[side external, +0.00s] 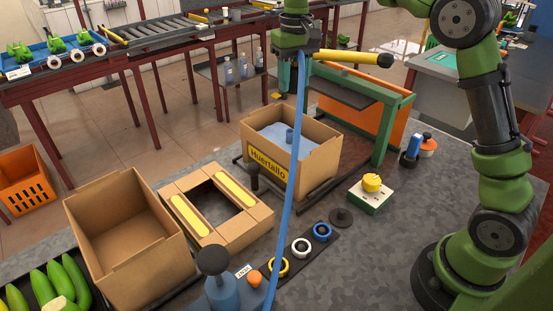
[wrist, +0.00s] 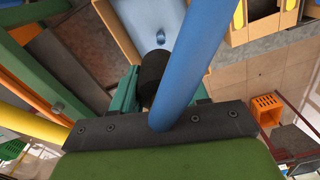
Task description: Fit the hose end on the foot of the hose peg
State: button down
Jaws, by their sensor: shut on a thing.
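A long blue hose (side external: 296,140) runs from my gripper (side external: 292,50) down past the bench in the side view and leaves the bottom edge. In the wrist view the blue hose (wrist: 195,65) crosses in front of my fingers. A dark cylinder (wrist: 154,72) shows between the teal fingers of my gripper (wrist: 165,85); I take it as the held hose end, though the hose partly hides the grip. A yellow bar with a black tip (side external: 350,57) sticks out beside my gripper. I cannot tell for certain which item is the hose peg, or see its foot.
Below stand a lettered carton (side external: 275,168) with blue contents, an empty carton (side external: 130,255) and a cardboard frame (side external: 255,228). A blue post with a dark round top (side external: 219,285), a strip of coloured rings (side external: 301,247) and a yellow-knob box (side external: 371,193) occupy the bench.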

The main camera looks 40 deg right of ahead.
jog(key=s+a+r+n, duration=0.2)
jog(key=s+n, duration=0.1)
jog(key=s, duration=0.8)
jog(key=n, duration=0.3)
send_over(342, 210)
notch_tip(342, 210, down, 18)
jog(key=shift+f, duration=3.8)
jog(key=shift+f, duration=0.65)
jog(key=shift+c, duration=0.5)
grip_release()
jog(key=shift+r, duration=0.15)
